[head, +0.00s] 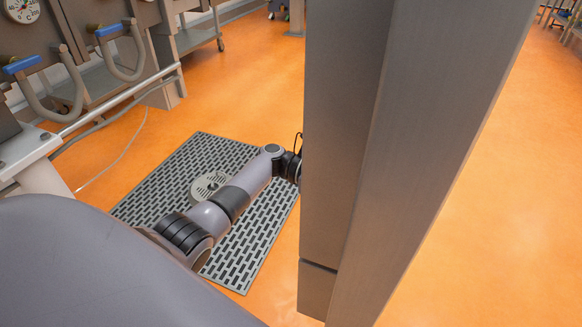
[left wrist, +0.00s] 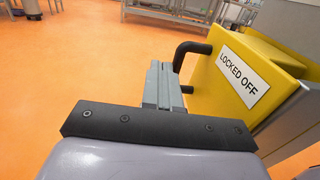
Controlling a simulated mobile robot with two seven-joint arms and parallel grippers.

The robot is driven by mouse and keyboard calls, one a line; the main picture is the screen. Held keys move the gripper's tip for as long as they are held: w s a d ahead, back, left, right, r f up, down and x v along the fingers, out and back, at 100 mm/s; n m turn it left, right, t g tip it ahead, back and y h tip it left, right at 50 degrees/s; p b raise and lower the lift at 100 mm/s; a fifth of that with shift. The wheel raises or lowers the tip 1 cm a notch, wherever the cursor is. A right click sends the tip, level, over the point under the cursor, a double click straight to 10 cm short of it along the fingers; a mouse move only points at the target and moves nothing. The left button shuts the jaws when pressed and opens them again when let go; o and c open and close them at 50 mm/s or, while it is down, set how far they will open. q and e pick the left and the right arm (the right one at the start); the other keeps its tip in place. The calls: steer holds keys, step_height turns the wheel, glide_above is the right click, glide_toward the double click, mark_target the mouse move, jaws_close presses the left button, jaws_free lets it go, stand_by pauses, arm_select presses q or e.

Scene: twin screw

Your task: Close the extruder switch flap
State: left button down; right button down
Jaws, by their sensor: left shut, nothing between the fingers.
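In the left wrist view, a yellow box-like part (left wrist: 212,95) with a white "LOCKED OFF" label (left wrist: 244,80) and a black bent handle (left wrist: 190,50) stands at the right. It appears to be the extruder switch flap; I cannot tell how far open it is. My left gripper (left wrist: 160,70) is shut and empty. Its grey fingers are just left of the handle and the yellow part; I cannot tell whether they touch. In the head view the left arm runs behind a grey column, which hides the gripper and the flap. My right gripper is not in view.
The tall grey column (head: 390,150) fills the middle of the head view. A slotted grey floor mat (head: 180,160) lies under the left arm. Machines with blue-gripped handles (head: 115,28) stand at the upper left. Open orange floor (head: 490,220) lies right of the column.

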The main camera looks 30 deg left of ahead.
arm_select(q)
steer(key=shift+s+d, duration=0.1)
steer(key=shift+d, duration=0.1)
stand_by(0.4)
steer(key=a, duration=0.7)
steer(key=shift+s, duration=0.45)
steer(key=shift+s+a, duration=0.1)
steer(key=shift+a, duration=0.05)
